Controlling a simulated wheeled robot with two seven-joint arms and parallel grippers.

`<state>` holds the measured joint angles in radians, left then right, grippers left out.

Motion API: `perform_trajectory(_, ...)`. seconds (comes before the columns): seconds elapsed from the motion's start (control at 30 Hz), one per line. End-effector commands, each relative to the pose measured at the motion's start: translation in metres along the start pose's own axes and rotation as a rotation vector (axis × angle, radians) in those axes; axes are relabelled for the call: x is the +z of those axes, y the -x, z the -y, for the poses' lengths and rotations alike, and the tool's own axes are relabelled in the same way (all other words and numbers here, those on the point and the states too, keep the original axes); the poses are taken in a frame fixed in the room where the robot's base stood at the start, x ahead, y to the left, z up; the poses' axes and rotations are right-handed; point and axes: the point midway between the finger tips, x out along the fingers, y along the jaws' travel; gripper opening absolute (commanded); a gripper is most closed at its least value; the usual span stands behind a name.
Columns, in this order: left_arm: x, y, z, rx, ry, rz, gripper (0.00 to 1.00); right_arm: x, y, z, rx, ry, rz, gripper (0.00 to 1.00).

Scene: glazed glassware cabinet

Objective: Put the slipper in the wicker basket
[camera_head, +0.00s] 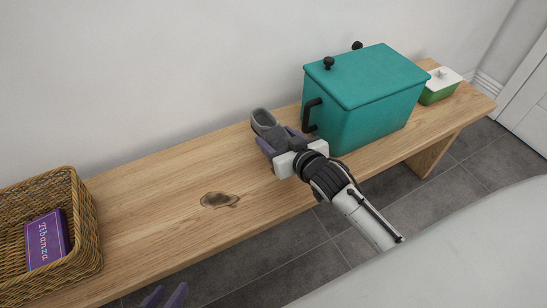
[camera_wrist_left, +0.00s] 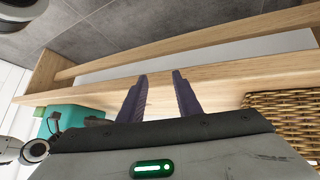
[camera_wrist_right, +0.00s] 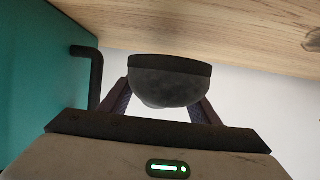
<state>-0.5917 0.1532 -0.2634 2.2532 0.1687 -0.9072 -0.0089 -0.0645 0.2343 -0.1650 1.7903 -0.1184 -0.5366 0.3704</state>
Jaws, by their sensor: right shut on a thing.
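The grey slipper (camera_head: 265,121) is at the middle of the wooden bench, just left of the teal box. My right gripper (camera_head: 283,137) is shut on it; the right wrist view shows the dark slipper (camera_wrist_right: 170,82) between the two fingers. It looks close to the bench top, but I cannot tell if it touches. The wicker basket (camera_head: 90,225) stands at the left end of the bench, with a purple book inside; its weave also shows in the left wrist view (camera_wrist_left: 285,105). My left gripper (camera_wrist_left: 160,88) is open and empty in front of the bench; its fingertips show low in the head view (camera_head: 165,297).
The teal lidded box (camera_head: 365,100) with dark handles stands right of the slipper. A small green dish with a white lid (camera_head: 440,85) is at the right end. The purple book (camera_head: 46,240) lies in the basket. The bench (camera_head: 165,200) between basket and slipper is clear, with a dark knot.

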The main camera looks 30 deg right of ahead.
Motion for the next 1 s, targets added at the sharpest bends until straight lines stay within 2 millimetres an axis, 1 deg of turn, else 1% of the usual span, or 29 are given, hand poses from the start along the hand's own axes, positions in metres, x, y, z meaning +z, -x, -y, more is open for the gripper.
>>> perform_trajectory(0.03,0.002,-0.004,-0.001,0.007,-0.007,0.007,0.31,0.009,-0.004,0.0,0.0,0.0,-0.001,0.33)
perform_trajectory(0.17,0.003,-0.006,-0.003,0.016,-0.014,0.023,0.31,0.016,-0.007,0.0,0.0,-0.001,-0.001,0.33)
perform_trajectory(0.23,0.004,-0.008,-0.004,0.022,-0.021,0.032,0.31,0.022,-0.009,0.0,-0.001,-0.001,0.0,0.33)
perform_trajectory(0.4,0.002,-0.012,-0.009,0.048,-0.025,0.027,0.31,0.046,-0.019,0.0,-0.001,0.0,0.0,0.33)
perform_trajectory(0.47,0.0,-0.011,-0.011,0.054,-0.024,0.024,0.31,0.048,-0.02,0.0,-0.001,0.001,-0.001,0.33)
perform_trajectory(0.67,-0.001,-0.01,-0.011,0.055,-0.024,0.024,0.31,0.046,-0.019,0.0,-0.001,0.0,-0.002,0.33)
perform_trajectory(0.77,-0.001,-0.01,-0.011,0.055,-0.024,0.023,0.31,0.048,-0.02,0.0,-0.001,-0.001,-0.001,0.33)
perform_trajectory(0.8,-0.001,-0.01,-0.012,0.056,-0.023,0.022,0.31,0.049,-0.02,0.0,0.0,0.0,0.0,0.57)
perform_trajectory(0.87,-0.001,-0.01,-0.012,0.055,-0.023,0.022,0.31,0.049,-0.02,0.0,0.0,0.0,-0.001,0.68)
perform_trajectory(0.9,-0.001,-0.01,-0.011,0.055,-0.023,0.022,0.31,0.049,-0.02,0.0,0.0,0.0,0.0,0.74)
perform_trajectory(1.0,-0.002,-0.01,-0.011,0.055,-0.023,0.022,0.31,0.048,-0.02,0.0,-0.001,0.0,-0.001,0.75)
